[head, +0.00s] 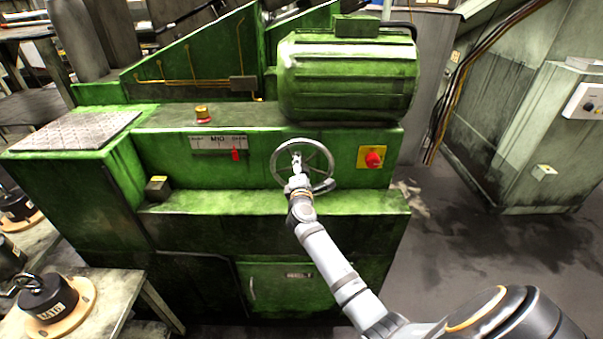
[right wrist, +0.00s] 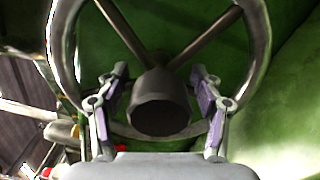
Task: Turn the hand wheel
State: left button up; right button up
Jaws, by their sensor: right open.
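The hand wheel (head: 302,140) is a grey spoked ring on the front of the green machine (head: 240,205). A dark handle (head: 323,186) shows at its lower right rim in the head view. My right gripper (head: 297,162) is in front of the wheel's middle and hides part of the spokes and hub. In the right wrist view, the open fingers (right wrist: 159,100) stand on either side of the dark round hub (right wrist: 160,105), with gaps to both sides. The rim (right wrist: 258,50) and two spokes show beyond them. My left gripper is not in view.
A red knob on a yellow plate (head: 372,157) is just right of the wheel. A scale with a red pointer (head: 219,143) is to its left. A green ledge (head: 260,202) juts out below. The floor to the right is clear.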

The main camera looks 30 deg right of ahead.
jog(key=v, duration=1.1)
jog(key=shift+s+a, duration=0.25)
dwell(1.1)
jog(key=w+d+n+b, duration=0.1)
jog(key=w+n+b, duration=0.1)
jog(key=w+d+n+b, duration=0.3)
jog(key=w+n+b, duration=0.1)
jog(key=shift+w+d, duration=0.25)
jog(key=shift+w, duration=0.15)
dwell(0.5)
grip_shut()
dwell(0.3)
